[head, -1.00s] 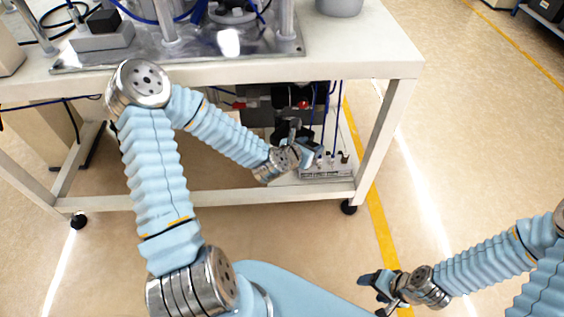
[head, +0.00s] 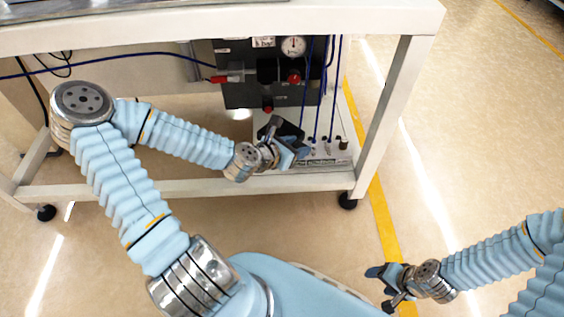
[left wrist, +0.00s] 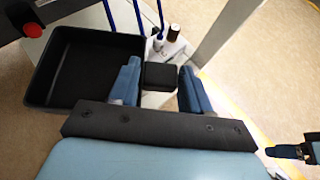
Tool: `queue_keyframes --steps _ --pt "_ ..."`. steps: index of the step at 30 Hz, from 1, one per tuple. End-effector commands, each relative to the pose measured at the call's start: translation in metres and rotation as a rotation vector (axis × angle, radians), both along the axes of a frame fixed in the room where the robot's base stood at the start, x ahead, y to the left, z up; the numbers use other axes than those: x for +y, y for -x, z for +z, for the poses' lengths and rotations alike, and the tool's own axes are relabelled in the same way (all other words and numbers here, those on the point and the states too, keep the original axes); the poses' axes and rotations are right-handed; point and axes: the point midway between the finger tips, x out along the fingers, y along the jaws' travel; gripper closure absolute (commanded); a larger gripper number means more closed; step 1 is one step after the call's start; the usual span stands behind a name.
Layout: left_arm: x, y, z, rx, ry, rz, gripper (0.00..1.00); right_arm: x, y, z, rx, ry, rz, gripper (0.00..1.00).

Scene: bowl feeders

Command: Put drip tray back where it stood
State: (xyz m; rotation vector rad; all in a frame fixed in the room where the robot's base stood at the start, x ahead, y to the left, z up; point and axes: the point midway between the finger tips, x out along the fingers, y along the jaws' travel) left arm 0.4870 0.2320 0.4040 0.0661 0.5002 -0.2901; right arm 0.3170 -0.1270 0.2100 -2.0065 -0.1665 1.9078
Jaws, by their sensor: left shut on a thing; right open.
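The drip tray (left wrist: 70,95) is a black, open, shallow box, seen empty at the left of the left wrist view. A small black block (left wrist: 161,75) at its right side sits between the fingers of my left gripper (left wrist: 160,92); it looks like the tray's grip. In the head view my left gripper (head: 292,153) is under the bench, low in front of the dark panel, with part of the black tray (head: 284,128) showing behind it. My arm hides much of the tray there. My right gripper (head: 384,287) is open and empty over the floor at the lower right.
A dark panel (head: 240,94) with a gauge (head: 293,46) and red knobs hangs above the lower shelf. A pale block with several fittings (head: 325,152) and upright blue tubes stand right of my left gripper. The bench leg (head: 385,115) bounds the right side.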

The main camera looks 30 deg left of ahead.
Motion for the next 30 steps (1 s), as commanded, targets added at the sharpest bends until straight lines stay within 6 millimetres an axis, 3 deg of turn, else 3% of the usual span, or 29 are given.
queue_keyframes --steps 1,3,9,17,23,30 --pt "0.009 -0.005 -0.012 -0.002 -0.005 0.005 0.91 0.001 0.001 -0.017 0.002 -0.002 0.001 0.33" --pt "0.028 -0.016 -0.015 0.000 -0.001 0.008 0.91 0.001 0.000 -0.013 0.002 -0.002 0.001 0.33" --pt "0.050 -0.030 -0.053 0.001 0.002 0.001 0.91 0.003 0.001 -0.025 0.006 -0.007 0.005 0.33" --pt "0.063 -0.037 -0.069 0.000 0.001 0.000 0.91 0.004 0.001 -0.030 0.007 -0.009 0.005 0.33" --pt "0.064 -0.039 -0.100 0.001 0.003 -0.001 0.91 0.004 0.001 -0.040 0.007 -0.009 0.005 0.33" --pt "0.064 -0.039 -0.101 0.000 0.000 -0.001 0.91 0.004 0.001 -0.039 0.006 -0.010 0.005 0.33"
